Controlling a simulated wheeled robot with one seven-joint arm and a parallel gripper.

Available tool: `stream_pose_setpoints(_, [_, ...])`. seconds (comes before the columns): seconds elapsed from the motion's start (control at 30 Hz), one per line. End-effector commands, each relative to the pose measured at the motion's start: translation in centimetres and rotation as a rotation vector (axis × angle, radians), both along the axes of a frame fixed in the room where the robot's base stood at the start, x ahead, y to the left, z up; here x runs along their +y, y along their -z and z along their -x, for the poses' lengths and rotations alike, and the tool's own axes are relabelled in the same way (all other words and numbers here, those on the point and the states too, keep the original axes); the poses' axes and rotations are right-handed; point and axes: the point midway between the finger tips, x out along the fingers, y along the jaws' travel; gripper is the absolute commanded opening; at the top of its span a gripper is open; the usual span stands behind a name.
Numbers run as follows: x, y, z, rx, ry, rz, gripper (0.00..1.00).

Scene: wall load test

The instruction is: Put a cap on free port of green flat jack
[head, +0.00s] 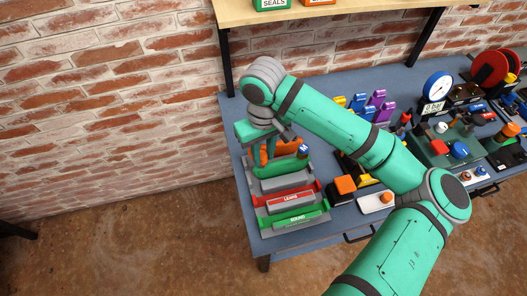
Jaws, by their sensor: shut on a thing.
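A green elongated piece (284,168), which looks like the green flat jack, lies in the left-hand rack at the table's left end. A small blue part with a white mark (303,149) is at its right end. An orange piece (286,147) lies just behind it. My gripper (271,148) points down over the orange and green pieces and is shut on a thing. The fingertips are small and partly covered by my wrist, so I cannot tell what they hold. I cannot make out a free port or a separate cap.
Red LEAKS (291,198) and green SOUND (298,218) trays lie in front. An orange-topped block (345,186) and a white block (376,203) stand to the right. Purple and blue pieces, a gauge (437,86) and red reels crowd the blue table. A shelf hangs above.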

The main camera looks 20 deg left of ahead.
Motion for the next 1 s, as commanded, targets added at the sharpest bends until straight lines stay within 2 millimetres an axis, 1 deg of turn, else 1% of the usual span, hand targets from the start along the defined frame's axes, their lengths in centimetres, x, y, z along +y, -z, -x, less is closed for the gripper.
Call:
stream_pose_setpoints(0.63, [0.0, 1.7, 0.0, 0.001, 0.003, 0.000, 0.03])
stream_pose_setpoints(0.97, [0.0, 1.8, -0.1, 0.001, 0.003, 0.000, 0.03])
stream_pose_setpoints(1.0, [0.0, 1.8, 0.0, 0.001, 0.003, 0.000, 0.33])
